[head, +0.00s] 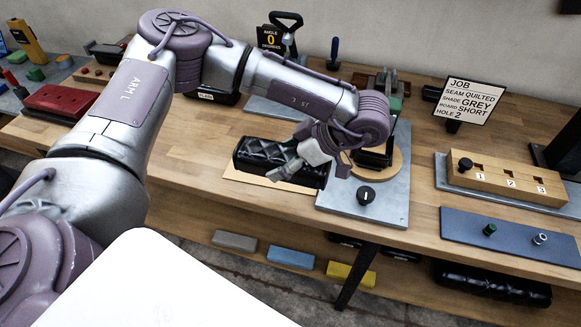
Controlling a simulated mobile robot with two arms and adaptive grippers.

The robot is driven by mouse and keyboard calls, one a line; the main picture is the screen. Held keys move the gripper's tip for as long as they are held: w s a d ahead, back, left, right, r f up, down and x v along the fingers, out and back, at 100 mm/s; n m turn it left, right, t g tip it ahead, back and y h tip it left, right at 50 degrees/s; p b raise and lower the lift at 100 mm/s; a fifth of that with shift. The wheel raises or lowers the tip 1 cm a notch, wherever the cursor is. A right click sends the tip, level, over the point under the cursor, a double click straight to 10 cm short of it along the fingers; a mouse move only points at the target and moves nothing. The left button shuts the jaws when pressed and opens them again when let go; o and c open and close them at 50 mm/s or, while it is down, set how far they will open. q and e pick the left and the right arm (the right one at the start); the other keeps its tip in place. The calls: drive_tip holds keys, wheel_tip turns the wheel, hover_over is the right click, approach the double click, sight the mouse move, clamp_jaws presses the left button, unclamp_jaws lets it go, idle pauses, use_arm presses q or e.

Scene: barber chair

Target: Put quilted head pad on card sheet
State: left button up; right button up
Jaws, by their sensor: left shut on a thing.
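The quilted head pad (257,155) is a black padded roll with a diamond pattern, lying sideways at the front middle of the bench. My left gripper (291,165) is shut on it near its right part; the fingers hide some of the pad. The tan card sheet (233,176) shows as a thin strip below and in front of the pad. The pad is over the sheet, but I cannot tell whether it rests on it. My right gripper is not in view.
A grey plate (362,214) with a black knob (366,196) and a round wooden disc stands just right of the pad. A job sign (468,100), a numbered wooden block (508,182) and a dark blue tray (510,250) are farther right. Bare bench lies left of the pad.

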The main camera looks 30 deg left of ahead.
use_arm(q)
drive_tip(key=w+a+f, duration=0.3)
drive_tip(key=w+a+f+b, duration=0.1)
drive_tip(key=w+a+f, duration=0.2)
drive_tip(key=w+a, duration=0.1)
drive_tip(key=shift+w+a+f, duration=0.15)
drive_tip(key=shift+w+f, duration=0.05)
drive_tip(key=shift+w+a+f, duration=0.25)
wheel_tip(320, 180, down, 4)
drive_tip(key=shift+r, duration=0.2)
drive_tip(key=o, duration=1.3)
drive_tip(key=shift+o, duration=0.8)
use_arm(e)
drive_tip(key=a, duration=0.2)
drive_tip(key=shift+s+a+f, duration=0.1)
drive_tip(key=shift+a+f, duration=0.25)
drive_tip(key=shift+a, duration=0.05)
use_arm(q)
drive_tip(key=shift+d, duration=0.1)
